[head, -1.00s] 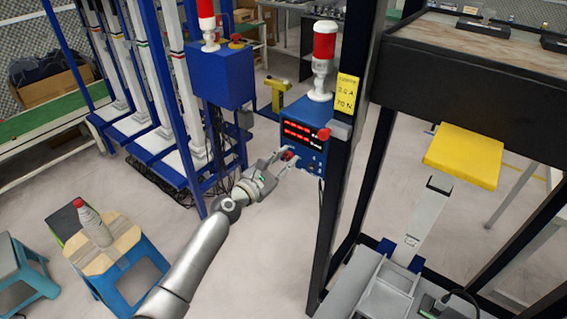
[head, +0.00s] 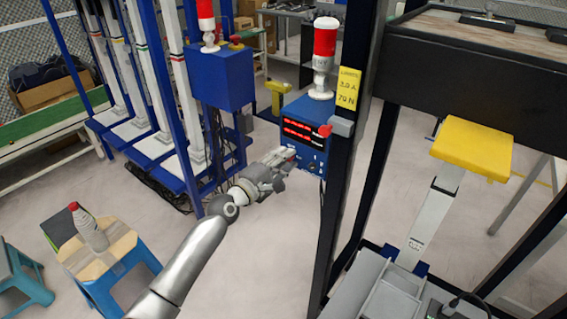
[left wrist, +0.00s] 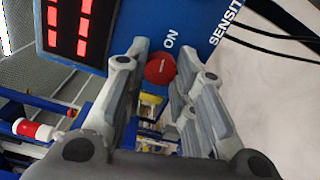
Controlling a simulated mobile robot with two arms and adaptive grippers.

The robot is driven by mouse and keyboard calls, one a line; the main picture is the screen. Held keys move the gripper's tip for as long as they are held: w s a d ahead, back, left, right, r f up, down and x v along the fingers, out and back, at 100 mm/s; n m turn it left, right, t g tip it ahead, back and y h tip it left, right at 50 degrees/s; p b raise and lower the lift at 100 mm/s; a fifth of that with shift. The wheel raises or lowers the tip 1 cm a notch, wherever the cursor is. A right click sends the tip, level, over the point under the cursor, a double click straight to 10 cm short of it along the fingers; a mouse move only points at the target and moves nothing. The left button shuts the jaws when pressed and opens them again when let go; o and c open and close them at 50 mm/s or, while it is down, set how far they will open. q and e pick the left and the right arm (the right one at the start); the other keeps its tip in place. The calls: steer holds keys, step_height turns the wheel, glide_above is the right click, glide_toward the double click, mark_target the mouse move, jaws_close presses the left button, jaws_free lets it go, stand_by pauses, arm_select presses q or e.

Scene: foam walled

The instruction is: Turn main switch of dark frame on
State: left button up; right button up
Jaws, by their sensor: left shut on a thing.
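The blue control box (head: 303,135) is mounted on the dark frame (head: 341,160), with red lit digits on its face. In the left wrist view its red round knob (left wrist: 160,68) sits beside the printed word "ON". My left gripper (head: 287,158) is at the lower front of the box. In the left wrist view its two fingers (left wrist: 164,58) stand on either side of the red knob, shut on it. In the head view the gripper hides the knob. My right gripper is not in view.
A red and white beacon (head: 323,55) stands on the box, with a yellow label (head: 348,88) beside it. Another blue box (head: 222,77) stands on the rack behind. Stools, one with a bottle (head: 90,230), are at lower left. A yellow pad (head: 471,148) is at right.

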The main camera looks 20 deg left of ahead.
arm_select(q)
steer(key=shift+f+m, duration=0.1)
steer(key=shift+m, duration=0.9)
steer(key=o, duration=1.1)
steer(key=shift+c, duration=0.2)
steer(key=v, duration=1.2)
